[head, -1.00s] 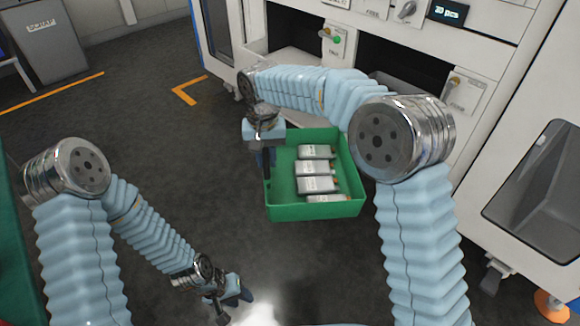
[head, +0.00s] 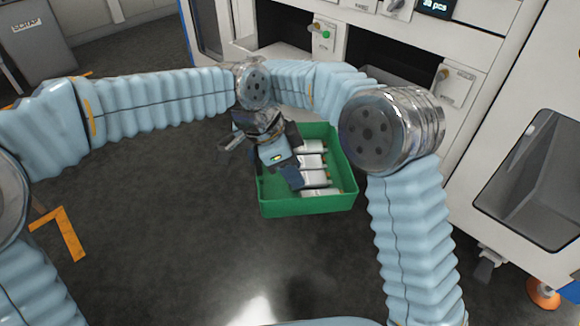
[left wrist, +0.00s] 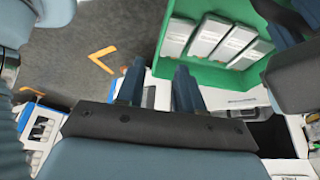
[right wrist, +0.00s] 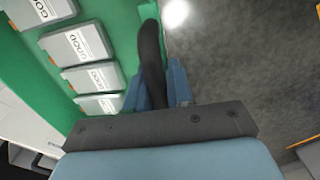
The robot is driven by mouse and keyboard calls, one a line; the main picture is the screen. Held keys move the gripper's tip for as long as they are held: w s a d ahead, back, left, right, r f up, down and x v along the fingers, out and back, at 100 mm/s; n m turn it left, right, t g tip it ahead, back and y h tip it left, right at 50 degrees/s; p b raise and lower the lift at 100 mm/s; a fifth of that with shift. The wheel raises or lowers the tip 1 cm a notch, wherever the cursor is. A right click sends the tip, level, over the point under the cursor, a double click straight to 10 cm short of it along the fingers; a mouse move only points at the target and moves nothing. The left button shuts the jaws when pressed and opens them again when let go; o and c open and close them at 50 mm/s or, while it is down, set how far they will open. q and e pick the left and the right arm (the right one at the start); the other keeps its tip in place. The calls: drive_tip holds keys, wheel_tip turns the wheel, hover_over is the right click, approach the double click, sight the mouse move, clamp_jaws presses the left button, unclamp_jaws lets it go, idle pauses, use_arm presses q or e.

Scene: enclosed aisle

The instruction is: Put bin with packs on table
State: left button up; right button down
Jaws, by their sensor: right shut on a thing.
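The green bin (head: 308,209) is held up in front of the machine, with several white packs (head: 312,162) lying in a row inside. I see no table clearly.
A white machine (head: 485,100) with dark openings and a control box (head: 324,38) stands behind and right of the bin. A grey scrap container (head: 42,45) is at the far left. The dark floor (head: 170,200) in the middle is clear, with orange markings (head: 65,230).

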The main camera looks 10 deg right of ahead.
sight(311, 199)
use_arm(q)
drive_tip(key=x, duration=1.1)
drive_tip(key=shift+f, duration=0.3)
clamp_jaws()
drive_tip(key=shift+s, duration=0.1)
